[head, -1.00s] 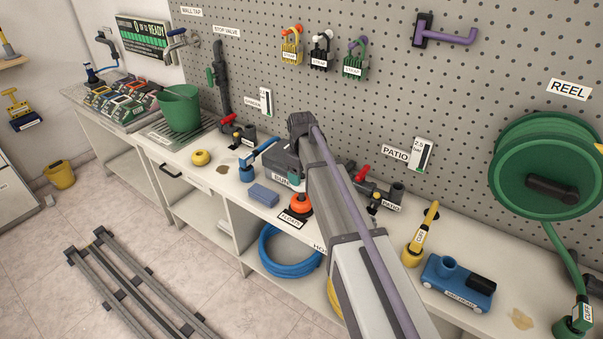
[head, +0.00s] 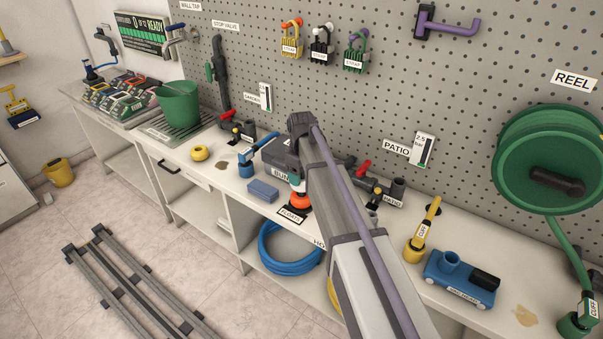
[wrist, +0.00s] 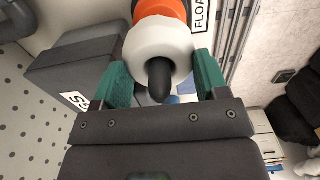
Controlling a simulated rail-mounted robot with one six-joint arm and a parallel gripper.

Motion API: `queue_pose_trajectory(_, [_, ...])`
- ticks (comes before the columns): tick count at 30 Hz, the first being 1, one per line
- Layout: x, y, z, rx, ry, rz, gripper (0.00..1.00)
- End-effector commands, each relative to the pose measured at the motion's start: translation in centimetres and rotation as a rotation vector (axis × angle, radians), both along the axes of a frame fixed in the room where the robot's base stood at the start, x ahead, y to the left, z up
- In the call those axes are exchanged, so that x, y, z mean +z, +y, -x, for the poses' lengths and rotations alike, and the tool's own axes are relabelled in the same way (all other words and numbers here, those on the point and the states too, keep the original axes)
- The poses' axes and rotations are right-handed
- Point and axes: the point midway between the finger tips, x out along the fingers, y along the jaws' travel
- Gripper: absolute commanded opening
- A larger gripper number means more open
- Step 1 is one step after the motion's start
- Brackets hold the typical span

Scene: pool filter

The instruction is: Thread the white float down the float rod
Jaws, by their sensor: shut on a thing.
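The white float (wrist: 137,48) is a thick ring between the green fingertips of my gripper (wrist: 158,85), which is shut on it in the wrist view. The dark rounded tip of the float rod (wrist: 160,78) shows through the float's hole, so the float is around the rod. An orange float (wrist: 168,12) lies just beyond the white one along the rod; I cannot tell if they touch. In the head view, the orange float (head: 302,201) sits on the bench by the FLOATS label, just below my gripper (head: 296,184). There my arm hides much of the white float.
A dark grey box (wrist: 75,65) stands close beside the float in the wrist view. In the head view, a blue sponge (head: 263,190) lies left of the floats, and a PATIO valve (head: 372,185) stands to the right. The pegboard wall (head: 330,90) rises behind.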

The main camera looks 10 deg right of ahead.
Motion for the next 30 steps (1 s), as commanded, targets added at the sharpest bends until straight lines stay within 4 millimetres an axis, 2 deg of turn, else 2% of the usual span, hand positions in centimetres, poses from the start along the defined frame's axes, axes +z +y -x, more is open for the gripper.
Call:
queue_pose_trajectory(23, [-1.8,0.0,0.0,0.000,0.000,0.000,0.39])
queue_pose_trajectory(24, [-1.7,0.0,0.0,0.000,0.000,0.000,0.70])
queue_pose_trajectory(30, [-1.7,0.0,0.0,0.000,0.000,0.000,0.89])
